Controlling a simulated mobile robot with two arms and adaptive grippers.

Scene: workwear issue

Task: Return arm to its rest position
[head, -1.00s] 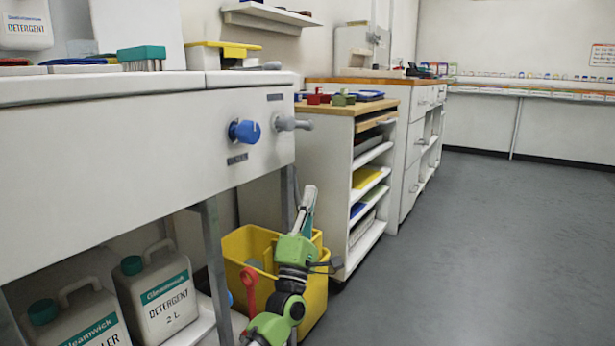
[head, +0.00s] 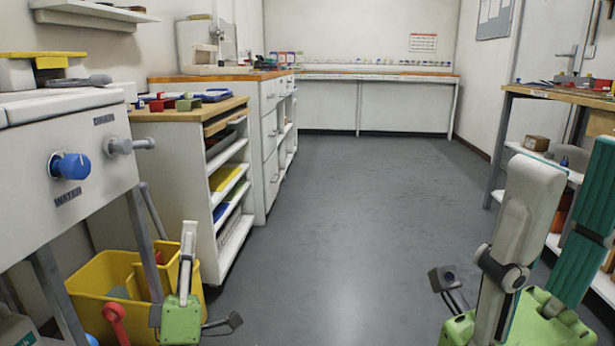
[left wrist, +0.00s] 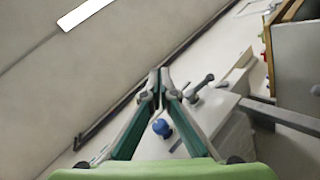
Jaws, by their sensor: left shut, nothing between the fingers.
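My left gripper (head: 189,228) shows low at the left of the head view, in front of the yellow bucket. Its green body is at the bottom and its fingers point up. In the left wrist view its teal-padded fingers (left wrist: 159,78) meet at the tips with nothing between them. My right gripper (head: 572,155) is large at the lower right of the head view, pointing up. Its pale fingers with teal pads stand apart, with nothing seen between them; its outer finger is cut by the picture edge.
The white sink unit with a blue water knob (head: 69,166) and grey lever (head: 130,145) stands left. Behind my left gripper are the yellow bucket (head: 95,285) and a shelf unit (head: 172,165). A workbench (head: 560,95) stands right. The grey floor (head: 340,230) between is clear.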

